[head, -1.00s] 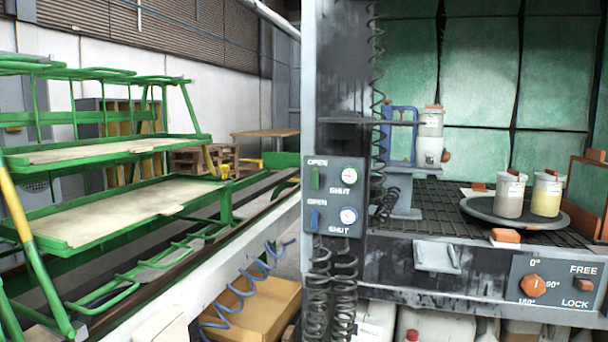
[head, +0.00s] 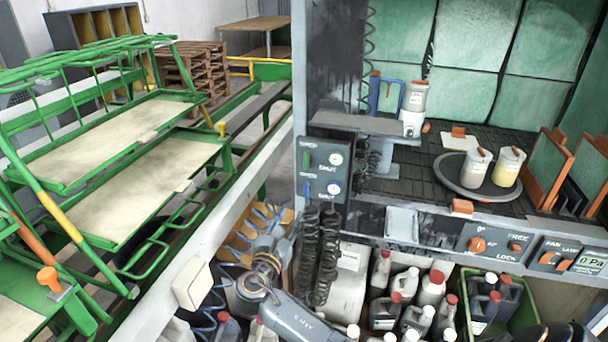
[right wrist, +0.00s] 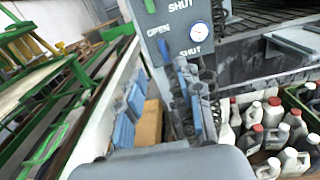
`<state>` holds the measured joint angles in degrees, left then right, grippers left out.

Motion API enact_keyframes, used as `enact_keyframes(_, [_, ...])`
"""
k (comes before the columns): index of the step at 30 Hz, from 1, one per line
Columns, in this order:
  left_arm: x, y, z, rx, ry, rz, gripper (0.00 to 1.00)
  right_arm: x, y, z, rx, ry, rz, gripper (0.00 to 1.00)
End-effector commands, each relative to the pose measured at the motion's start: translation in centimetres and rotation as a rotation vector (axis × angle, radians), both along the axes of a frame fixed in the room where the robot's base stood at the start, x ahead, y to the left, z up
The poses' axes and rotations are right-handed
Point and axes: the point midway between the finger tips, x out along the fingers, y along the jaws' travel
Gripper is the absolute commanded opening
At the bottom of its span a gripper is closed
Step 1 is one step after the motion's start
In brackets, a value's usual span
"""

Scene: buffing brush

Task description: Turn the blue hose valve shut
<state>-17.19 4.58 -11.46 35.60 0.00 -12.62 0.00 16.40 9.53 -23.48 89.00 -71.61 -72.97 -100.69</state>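The blue hose valve (head: 306,186) is a small upright blue lever on the grey valve panel (head: 323,187), beside the lower OPEN label and left of a round white gauge. It shows in the right wrist view as a blue lever (right wrist: 164,52), ahead of and between the fingers. My right gripper (head: 262,218) is below and left of the panel in the head view, with its fingers pointing up. In the right wrist view the fingers of this gripper (right wrist: 161,80) are spread, empty and apart from the valve. My left gripper is not in view.
A green lever (head: 306,158) sits above the blue one. Dark coiled hoses (head: 320,255) hang below the panel, close to my right gripper. A green rack (head: 110,235) stands at left. Bottles (head: 420,300) crowd below the booth.

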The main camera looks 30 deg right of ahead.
Motion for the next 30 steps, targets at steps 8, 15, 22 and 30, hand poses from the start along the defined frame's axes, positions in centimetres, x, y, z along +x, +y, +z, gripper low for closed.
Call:
enact_keyframes(8, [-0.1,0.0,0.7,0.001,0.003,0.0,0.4,2.7,-3.4,0.2,-0.008,0.003,-0.008,0.36])
enact_keyframes(15, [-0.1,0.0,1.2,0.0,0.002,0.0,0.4,6.0,-7.3,0.1,-0.005,0.004,-0.007,0.36])
enact_keyframes(22, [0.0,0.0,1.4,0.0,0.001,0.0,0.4,8.2,-9.7,0.0,-0.003,0.003,-0.005,0.36])
enact_keyframes(30, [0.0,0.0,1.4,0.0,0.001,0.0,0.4,8.8,-10.4,-0.1,-0.001,0.002,-0.004,0.36])
